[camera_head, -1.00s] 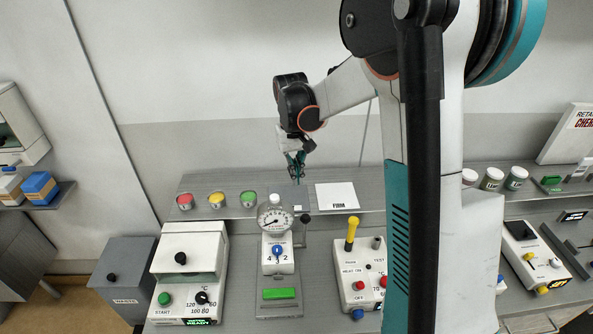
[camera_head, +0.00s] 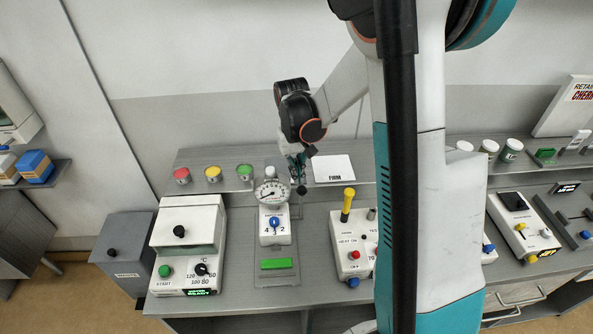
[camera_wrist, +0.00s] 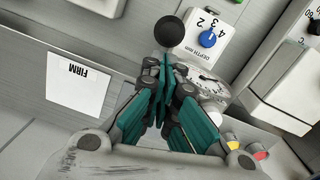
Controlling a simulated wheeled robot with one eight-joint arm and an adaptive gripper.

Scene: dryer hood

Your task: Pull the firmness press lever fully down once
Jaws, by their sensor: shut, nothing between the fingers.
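The firmness press has a round white gauge (camera_head: 271,193), a white body with a blue "DEPTH" knob (camera_head: 275,222) and a green pad (camera_head: 276,264) at its base. Its lever ends in a black ball (camera_head: 302,190), at the right of the gauge. My gripper (camera_head: 299,176) is just above and behind the ball in the head view. In the wrist view my gripper (camera_wrist: 165,68) is shut and empty, its fingertips pointing at the black ball (camera_wrist: 170,31) just beyond them. I cannot tell whether they touch it. The lever's rod is mostly hidden.
A white FIRM card (camera_head: 333,169) lies behind the press, to the right. Red, yellow and green cups (camera_head: 245,172) stand at the back left. A heater box with a yellow handle (camera_head: 347,203) stands to the right, and a hooded white machine (camera_head: 189,242) to the left.

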